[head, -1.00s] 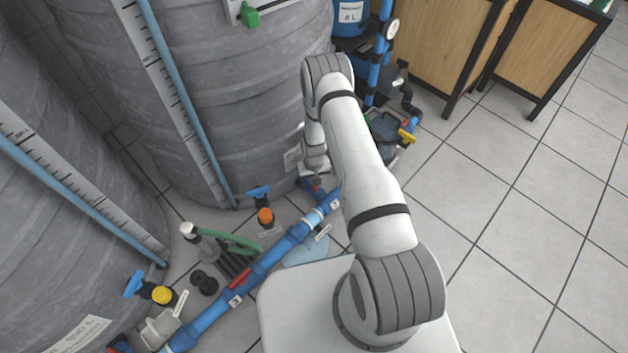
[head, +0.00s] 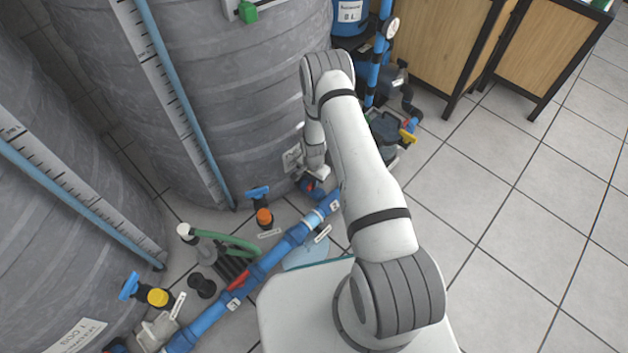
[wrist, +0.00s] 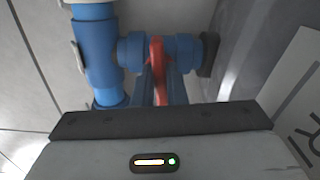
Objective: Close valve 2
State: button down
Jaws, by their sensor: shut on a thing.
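A red valve handle (wrist: 157,62) sits on a blue side branch (wrist: 131,50) of a blue pipe in the wrist view. My gripper (wrist: 159,82) is around the handle, with one finger on each side, and is shut on it. The handle points toward the wrist camera, roughly across the branch. In the head view, my gripper is low beside the middle tank, mostly hidden by my arm. A bit of red (head: 309,186) shows below my wrist there. I cannot read this valve's number.
A second red handle (head: 238,280) lies along the blue floor pipe (head: 270,262) at lower left. Blue-handled valves (head: 258,194) stand near the grey tanks (head: 235,105). Pumps and pipes (head: 388,125) stand beyond my arm. The tiled floor (head: 500,215) at right is clear.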

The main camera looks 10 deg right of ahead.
jog(key=shift+w+a+m, duration=0.1)
jog(key=shift+w+m, duration=0.05)
jog(key=shift+m, duration=0.45)
jog(key=c, duration=1.5)
grip_release()
jog(key=shift+o, duration=0.2)
notch_tip(320, 180, up, 8)
jog(key=p, duration=0.3)
jog(key=shift+f, duration=0.1)
